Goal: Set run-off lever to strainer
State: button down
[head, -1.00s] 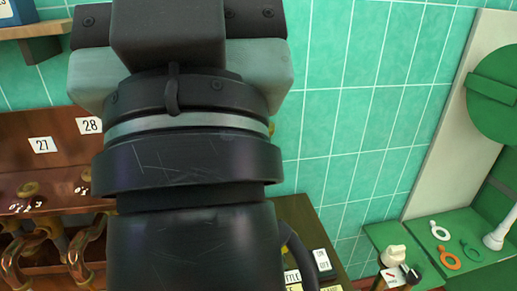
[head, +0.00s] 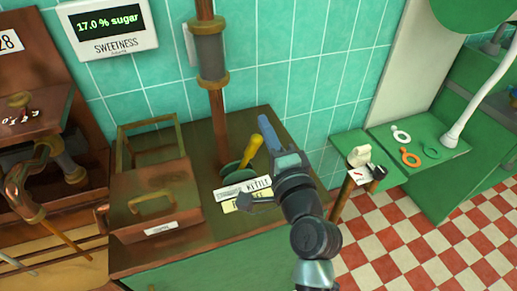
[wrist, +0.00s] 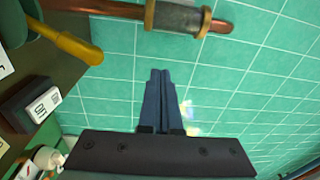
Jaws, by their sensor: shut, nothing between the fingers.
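The run-off lever (head: 252,152) has a yellow handle on a dark green round base beside a copper pipe. Its handle tilts up and to the right. A white label reading KETTLE (head: 257,185) and a yellow label (head: 232,206), mostly hidden by my arm, stand just in front of it. My gripper (head: 267,122) is shut and empty, just right of the handle and apart from it. In the wrist view the shut fingers (wrist: 159,74) point at the tiles, and the yellow handle (wrist: 70,43) lies to their left.
A copper box (head: 150,200) with a handle and an unreadable label stands left of the lever. The vertical copper pipe (head: 216,120) rises close behind it. An ON/OFF switch (wrist: 42,106) shows in the wrist view. A green shelf (head: 385,150) with coloured rings is at right.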

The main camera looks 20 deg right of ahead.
aim_at(248, 155)
jog(key=s+d+f+m, duration=0.1)
jog(key=f+m, duration=0.1)
jog(key=f, duration=0.2)
jog(key=s+d+f+m+g, duration=0.1)
jog(key=d+f+m, duration=0.1)
jog(key=f, duration=0.3)
jog(key=s+d+f+m+h+b, duration=0.1)
jog(key=f+m, duration=0.1)
jog(key=f, duration=0.2)
jog(key=shift+s+d+f+m+g, duration=0.3)
jog(key=shift+s+d+f+m, duration=0.05)
jog(key=shift+s+m, duration=0.05)
jog(key=shift+w, duration=0.1)
jog(key=shift+w+r, duration=0.1)
jog(key=shift+w, duration=0.2)
jog(key=w, duration=0.5)
jog(key=w+b, duration=0.1)
jog(key=w, duration=0.2)
jog(key=shift+w+d+f, duration=0.3)
jog(key=shift+d, duration=0.1)
jog(key=shift+a+r+p, duration=0.4)
jog(key=shift+a+p, duration=0.2)
jog(key=shift+a+r+p, duration=0.35)
jog(key=shift+a+p, duration=0.2)
jog(key=shift+a, duration=0.05)
jog(key=shift+s+a+r, duration=0.1)
jog(key=shift+a, duration=0.45)
